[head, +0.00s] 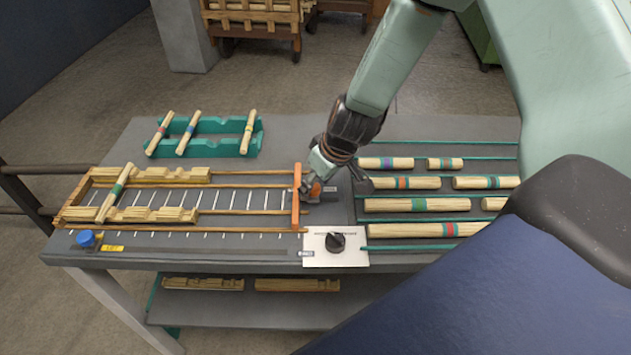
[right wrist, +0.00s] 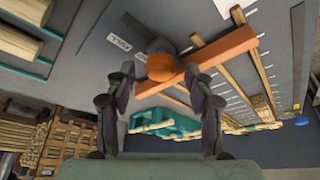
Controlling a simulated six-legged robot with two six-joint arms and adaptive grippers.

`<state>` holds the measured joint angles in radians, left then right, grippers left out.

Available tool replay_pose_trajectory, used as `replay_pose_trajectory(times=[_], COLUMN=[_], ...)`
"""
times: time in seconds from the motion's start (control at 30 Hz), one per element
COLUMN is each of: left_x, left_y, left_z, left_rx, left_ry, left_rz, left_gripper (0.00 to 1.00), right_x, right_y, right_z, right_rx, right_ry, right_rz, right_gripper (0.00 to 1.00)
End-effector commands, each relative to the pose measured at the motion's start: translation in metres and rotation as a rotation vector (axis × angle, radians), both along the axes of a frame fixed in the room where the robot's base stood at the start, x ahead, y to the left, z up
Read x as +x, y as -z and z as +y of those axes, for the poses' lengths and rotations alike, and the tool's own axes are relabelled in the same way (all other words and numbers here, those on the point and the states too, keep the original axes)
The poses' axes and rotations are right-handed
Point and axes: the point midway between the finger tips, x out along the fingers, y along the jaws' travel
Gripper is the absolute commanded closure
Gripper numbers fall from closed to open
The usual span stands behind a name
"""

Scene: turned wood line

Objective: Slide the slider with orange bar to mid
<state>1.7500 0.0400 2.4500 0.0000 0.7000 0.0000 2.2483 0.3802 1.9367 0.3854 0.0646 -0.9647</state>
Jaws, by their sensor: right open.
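The slider's orange bar (head: 296,197) stands across the wooden rails at the right end of the scale in the head view. It also shows in the right wrist view (right wrist: 222,48), with a round orange knob (right wrist: 165,68) at its end. My right gripper (head: 318,188) is at the bar's right side, its arm coming down from the top. In the right wrist view my right gripper (right wrist: 163,85) is open, with a finger on each side of the knob and gaps beside it. Contact cannot be told. My left gripper is out of view.
A white panel with a black dial (head: 335,242) sits in front of the bar. A blue knob (head: 86,239) is at the front left. A green rack (head: 215,125) stands behind the rails, and several striped wood pieces (head: 415,204) lie at right.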

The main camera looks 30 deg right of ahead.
Motion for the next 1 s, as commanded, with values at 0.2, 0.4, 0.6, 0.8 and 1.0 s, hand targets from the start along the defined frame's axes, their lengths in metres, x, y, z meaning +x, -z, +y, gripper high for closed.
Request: replay_pose_trajectory(times=[0.2, 0.4, 0.6, 0.8, 1.0], left_x=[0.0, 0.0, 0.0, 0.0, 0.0], left_y=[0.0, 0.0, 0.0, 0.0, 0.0], left_z=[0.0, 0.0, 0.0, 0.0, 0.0], left_rx=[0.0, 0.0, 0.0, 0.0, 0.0], left_ry=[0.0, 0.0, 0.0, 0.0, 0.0], left_rz=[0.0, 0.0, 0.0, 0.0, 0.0], left_gripper=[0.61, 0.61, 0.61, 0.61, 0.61], right_x=[0.0, -0.001, -0.004, -0.032, -0.057], right_y=[-0.001, -0.006, -0.01, -0.011, -0.011], right_z=[0.001, 0.0, -0.001, -0.008, -0.014], right_rx=[0.0, 0.0, 0.002, 0.007, 0.007], right_ry=[-0.001, 0.001, 0.001, 0.004, 0.005], right_rz=[0.0, -0.002, -0.001, 0.001, -0.001], right_gripper=[0.46, 0.46, 0.46, 0.46, 0.46])
